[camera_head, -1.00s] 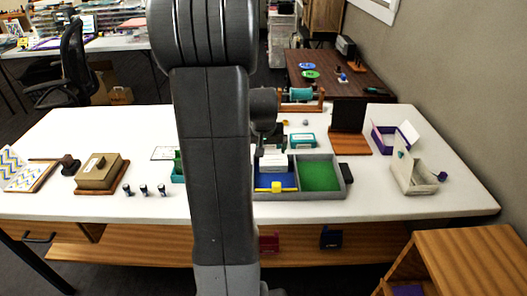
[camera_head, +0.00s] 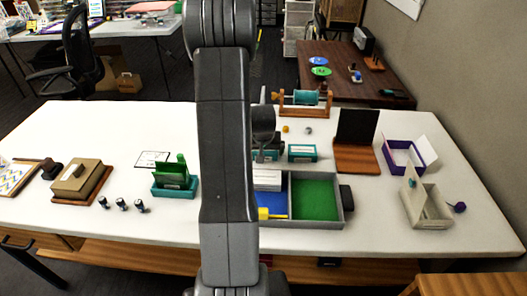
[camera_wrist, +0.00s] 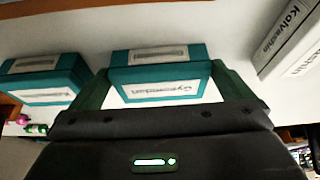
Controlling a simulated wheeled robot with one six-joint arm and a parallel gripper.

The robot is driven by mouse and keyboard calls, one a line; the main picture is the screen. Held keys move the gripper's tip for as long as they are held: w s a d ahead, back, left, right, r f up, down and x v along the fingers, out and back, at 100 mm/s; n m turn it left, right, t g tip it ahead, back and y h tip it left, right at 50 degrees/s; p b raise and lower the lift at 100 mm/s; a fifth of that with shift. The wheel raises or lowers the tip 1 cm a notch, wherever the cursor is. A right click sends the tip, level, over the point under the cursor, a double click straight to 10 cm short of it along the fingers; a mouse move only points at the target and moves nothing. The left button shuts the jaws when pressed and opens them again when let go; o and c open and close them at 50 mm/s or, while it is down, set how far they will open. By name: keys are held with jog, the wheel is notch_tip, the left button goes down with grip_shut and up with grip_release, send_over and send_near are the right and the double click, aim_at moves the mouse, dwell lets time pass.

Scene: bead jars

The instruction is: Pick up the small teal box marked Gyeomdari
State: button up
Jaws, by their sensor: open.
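In the wrist view, the small teal box marked Gyeomdari (camera_wrist: 165,88) lies between the two green fingers of my gripper (camera_wrist: 163,82). The gripper is open, with one finger near each end of the box, and I cannot tell whether they touch it. A second teal box (camera_wrist: 45,92) lies to its left, its label too blurred to read. In the head view, my arm partly hides my gripper (camera_head: 264,150) above the table behind the divided tray. A teal box (camera_head: 303,153) shows just right of it, its label unreadable there.
A white box marked Kalvashin (camera_wrist: 292,42) stands close on the right in the wrist view. The grey tray (camera_head: 343,208) with blue and green compartments is in front of my gripper. A teal roller on a wooden stand (camera_head: 304,98) is behind. A dark upright panel (camera_head: 357,126) is to the right.

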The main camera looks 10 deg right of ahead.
jog(key=shift+w+f, duration=0.1)
jog(key=shift+f, duration=0.25)
jog(key=c, duration=0.7)
jog(key=shift+c, duration=0.2)
